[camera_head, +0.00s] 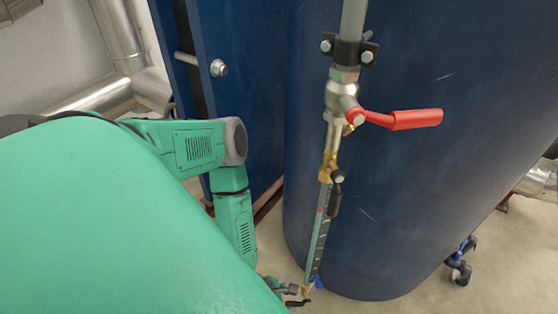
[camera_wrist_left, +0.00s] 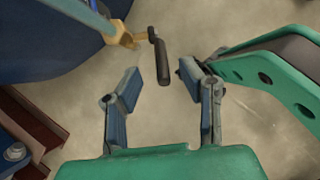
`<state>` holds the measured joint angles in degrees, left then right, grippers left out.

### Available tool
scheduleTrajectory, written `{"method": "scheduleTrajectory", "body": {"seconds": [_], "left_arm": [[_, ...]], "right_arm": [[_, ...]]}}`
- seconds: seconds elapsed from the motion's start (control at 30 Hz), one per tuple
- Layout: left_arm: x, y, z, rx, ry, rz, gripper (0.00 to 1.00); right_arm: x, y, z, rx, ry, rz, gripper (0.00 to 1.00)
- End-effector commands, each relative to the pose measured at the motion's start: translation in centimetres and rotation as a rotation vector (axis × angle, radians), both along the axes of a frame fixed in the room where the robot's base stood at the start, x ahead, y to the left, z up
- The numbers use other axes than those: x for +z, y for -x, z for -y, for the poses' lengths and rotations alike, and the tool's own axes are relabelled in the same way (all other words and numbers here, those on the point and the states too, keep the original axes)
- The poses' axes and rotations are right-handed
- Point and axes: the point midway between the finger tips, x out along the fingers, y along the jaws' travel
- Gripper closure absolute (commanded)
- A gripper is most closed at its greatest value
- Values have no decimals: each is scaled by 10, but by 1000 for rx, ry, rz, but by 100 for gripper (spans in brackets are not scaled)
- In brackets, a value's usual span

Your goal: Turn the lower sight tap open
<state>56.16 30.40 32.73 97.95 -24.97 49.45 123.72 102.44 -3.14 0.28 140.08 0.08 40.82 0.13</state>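The sight glass (camera_head: 318,240) is a slim upright tube with a scale in front of the blue tank. At its foot is the lower sight tap (camera_head: 307,290), small and brass. In the left wrist view, the lower tap's brass body (camera_wrist_left: 118,35) is at the upper left, and its black lever (camera_wrist_left: 162,62) points toward my gripper. My left gripper (camera_head: 291,296) is close beside the tap. In the left wrist view, my left gripper (camera_wrist_left: 161,82) is open, with the lever's end around the gap between its fingertips. I cannot tell whether they touch. My right gripper is not in view.
A valve with a red lever (camera_head: 402,119) sits high on the pipe, above the upper brass tap (camera_head: 329,170) with its dark handle. The blue tank (camera_head: 430,190) stands close behind. Blue plates with bolts (camera_head: 218,68) stand left. Bare floor (camera_head: 410,300) lies below.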

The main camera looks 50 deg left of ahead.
Motion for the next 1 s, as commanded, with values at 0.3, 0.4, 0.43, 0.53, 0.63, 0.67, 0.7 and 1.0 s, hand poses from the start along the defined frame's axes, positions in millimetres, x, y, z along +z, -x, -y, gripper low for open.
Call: {"method": "scheduleTrajectory", "body": {"seconds": [0.3, 0.4, 0.43, 0.53, 0.63, 0.67, 0.7, 1.0], "left_arm": [[50, 25, -16, 1, 1, 1, 66], [57, 28, -18, 1, 1, 3, 66], [58, 29, -18, 1, 1, 3, 66], [60, 30, -18, 0, 2, 3, 66], [60, 30, -18, -1, 1, 3, 66], [60, 30, -18, -1, 1, 3, 66], [60, 30, -18, -1, 1, 3, 66], [5, 34, -51, 51, -29, 137, 100]], "right_arm": [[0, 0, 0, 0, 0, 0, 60], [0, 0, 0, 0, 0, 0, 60], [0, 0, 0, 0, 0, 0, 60], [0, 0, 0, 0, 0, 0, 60], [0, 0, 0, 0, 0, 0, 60], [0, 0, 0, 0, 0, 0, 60], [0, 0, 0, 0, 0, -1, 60], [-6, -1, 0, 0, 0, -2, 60]]}}
